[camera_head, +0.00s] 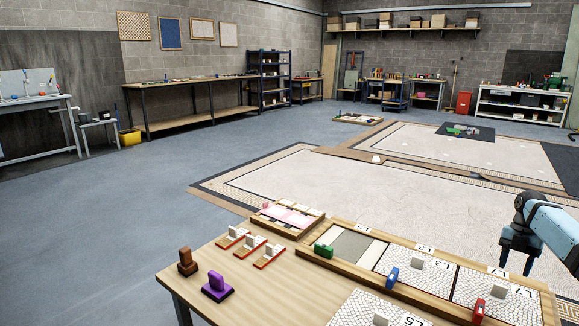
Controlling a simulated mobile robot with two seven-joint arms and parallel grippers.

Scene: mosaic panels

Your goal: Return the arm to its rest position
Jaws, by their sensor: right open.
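My right gripper (516,266) hangs at the right edge of the head view, fingers pointing down. It is open, with a clear gap between the fingers and nothing held. Its light blue and black arm comes in from the right edge. The gripper appears over the far right side of the wooden table (262,302), near the long tray (322,262) of mosaic panels. Its height over the tray is hard to tell. My left gripper is not in view.
On the table stand a brown block (187,262), a purple block (217,287), several small handled pieces and a smaller tray (291,234). Green (323,250), blue (392,278) and red (479,312) blocks sit along the long tray. Open grey floor (130,220) lies left of the table.

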